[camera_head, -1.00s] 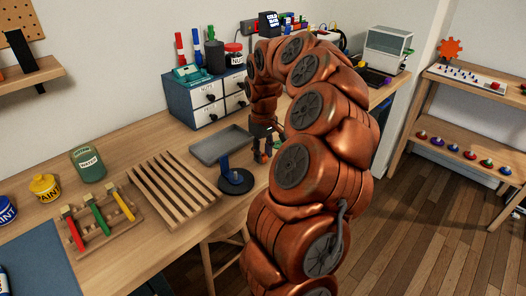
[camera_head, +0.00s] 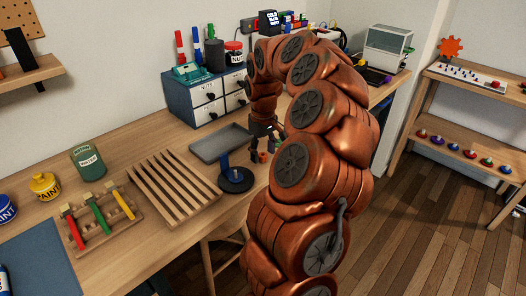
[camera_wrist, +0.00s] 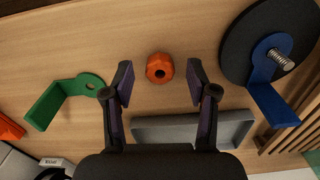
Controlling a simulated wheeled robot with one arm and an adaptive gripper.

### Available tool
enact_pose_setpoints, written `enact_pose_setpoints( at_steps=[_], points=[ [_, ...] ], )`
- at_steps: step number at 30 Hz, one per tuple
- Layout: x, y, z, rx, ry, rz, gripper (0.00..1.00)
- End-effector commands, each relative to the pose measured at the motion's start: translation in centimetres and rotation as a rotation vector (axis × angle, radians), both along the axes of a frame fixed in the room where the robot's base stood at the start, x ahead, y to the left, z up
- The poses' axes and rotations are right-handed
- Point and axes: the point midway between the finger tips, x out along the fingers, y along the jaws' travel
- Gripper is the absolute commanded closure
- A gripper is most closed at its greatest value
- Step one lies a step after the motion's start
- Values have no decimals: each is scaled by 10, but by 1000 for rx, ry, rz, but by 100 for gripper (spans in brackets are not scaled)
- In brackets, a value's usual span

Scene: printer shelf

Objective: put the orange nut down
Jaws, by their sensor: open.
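The orange nut (camera_wrist: 160,68) lies on the wooden worktop in the wrist view, with its hole facing up. My gripper (camera_wrist: 160,75) is open, with one finger on each side of the nut and a clear gap to both. In the head view the nut (camera_head: 262,157) is a small orange spot just below my gripper (camera_head: 264,143), right of the black round base.
A blue bracket (camera_wrist: 266,85) with an upright bolt stands on a black disc (camera_wrist: 238,45). A green bracket (camera_wrist: 60,98) lies on the other side. A grey tray (camera_head: 220,146), slatted rack (camera_head: 172,190) and drawer cabinet (camera_head: 180,100) are nearby.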

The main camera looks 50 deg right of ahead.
Motion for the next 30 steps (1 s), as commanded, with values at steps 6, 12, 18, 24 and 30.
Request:
enact_pose_setpoints(
  at_steps=[6, 12, 18, 24, 30],
  points=[
    [1, 0, 25, -1, -1, 0, 42],
    [1, 0, 59, -2, -2, 1, 42],
    [1, 0, 89, -1, -3, 0, 42],
    [0, -1, 111, -2, 0, -1, 42],
    [0, 0, 121, -1, -1, 0, 42]
  ],
)
